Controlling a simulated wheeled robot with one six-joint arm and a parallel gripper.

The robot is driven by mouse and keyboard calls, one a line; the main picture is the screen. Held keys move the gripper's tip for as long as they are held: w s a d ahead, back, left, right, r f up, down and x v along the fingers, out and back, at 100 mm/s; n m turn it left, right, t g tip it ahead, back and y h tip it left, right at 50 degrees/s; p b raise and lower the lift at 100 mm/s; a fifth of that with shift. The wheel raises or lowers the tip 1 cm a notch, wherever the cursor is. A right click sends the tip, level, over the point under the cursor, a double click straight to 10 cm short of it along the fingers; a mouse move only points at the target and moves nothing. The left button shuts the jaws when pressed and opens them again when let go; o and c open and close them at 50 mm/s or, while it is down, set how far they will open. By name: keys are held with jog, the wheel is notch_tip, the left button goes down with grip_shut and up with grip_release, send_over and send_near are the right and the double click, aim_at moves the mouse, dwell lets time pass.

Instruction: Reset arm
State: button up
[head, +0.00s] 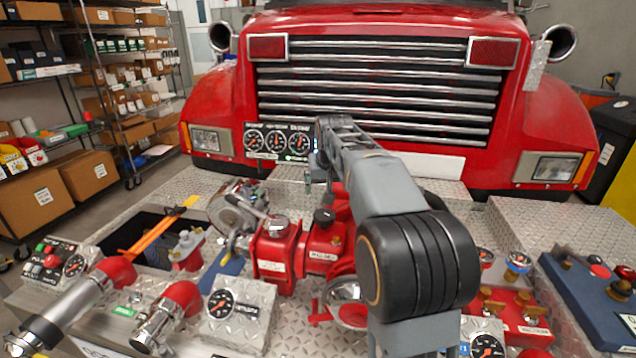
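My grey arm reaches forward from the bottom right of the middle in the head view, over the bumper deck, with a large black joint near me. Its far end is close to the gauge panel (280,143) below the truck's grille. My gripper (318,172) is at that far end, small and largely hidden by the arm links. I cannot make out whether its fingers are open or shut, or whether it holds anything. The red pump (290,250) stands on the deck just below and in front of the arm's far end.
The red truck front (380,90) closes off the back. A diamond-plate deck (180,190) carries pipes, valves and a gauge box (238,312). An open recess holds an orange-handled tool (160,233). A blue control panel (590,295) is at right. Shelves (110,80) stand at left.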

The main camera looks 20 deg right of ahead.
jog(key=s+a+f+n, duration=0.1)
jog(key=s+a+f, duration=0.2)
jog(key=s, duration=0.5)
jog(key=s+a+f+n, duration=0.1)
jog(key=s+a+f, duration=0.3)
jog(key=s, duration=0.5)
jog(key=s+a+f+n+y, duration=0.1)
jog(key=s+a+f, duration=0.3)
jog(key=s, duration=0.4)
jog(key=shift+s, duration=0.15)
jog(key=shift+a, duration=0.15)
dwell(0.7)
